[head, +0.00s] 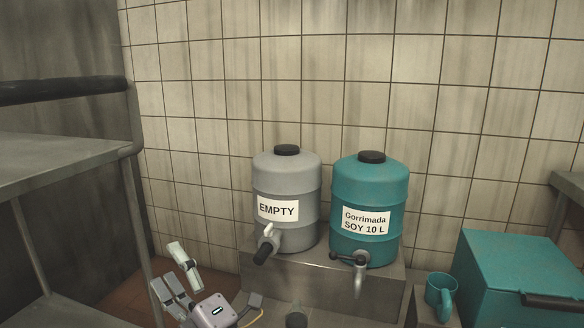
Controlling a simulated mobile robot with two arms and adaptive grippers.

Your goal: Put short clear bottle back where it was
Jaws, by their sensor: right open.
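I see no short clear bottle in the head view. My right gripper (168,270) is at the bottom left, in front of the grey metal ledge and to its left. Its two pale fingers are spread apart with nothing visible between them. My left gripper is not in view.
A grey drum labelled EMPTY (287,178) and a teal drum labelled Gorrimada SOY 10 L (370,187) stand on a metal ledge (385,292), taps facing me. A teal mug (437,289) and a teal box (520,262) are at right. A metal shelf (60,157) is at left.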

